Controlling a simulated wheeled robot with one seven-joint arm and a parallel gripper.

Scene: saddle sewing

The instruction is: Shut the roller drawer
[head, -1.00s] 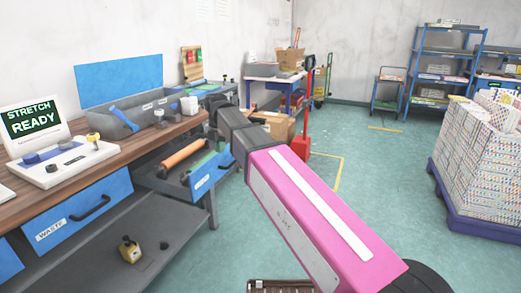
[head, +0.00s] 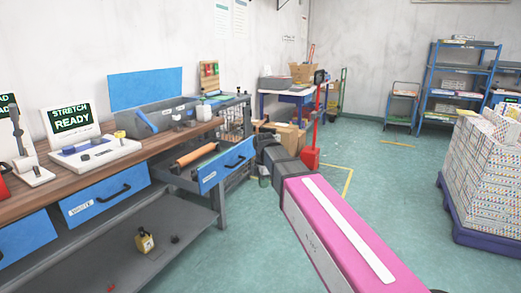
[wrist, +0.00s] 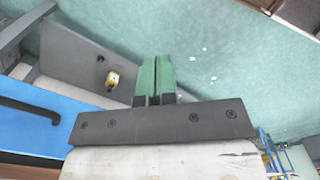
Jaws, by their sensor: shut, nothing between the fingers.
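The roller drawer (head: 226,170) stands open under the right end of the bench in the head view. It has a blue front with a dark handle and an orange roller (head: 197,154) inside. My arm's dark wrist end is just right of the drawer front, in the head view. In the wrist view my gripper (wrist: 155,98) has its green fingers together, with nothing between them. A blue drawer front (wrist: 35,140) with a black handle is at the left there; I cannot tell which drawer it is. Contact between gripper and drawer cannot be made out.
The waste drawer (head: 100,199) is left of the roller drawer, above a grey lower shelf (head: 150,255) holding a yellow object (head: 145,240). A red pallet jack (head: 313,145) and boxes stand behind my wrist. A loaded blue pallet (head: 470,218) is at the right; the floor between is open.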

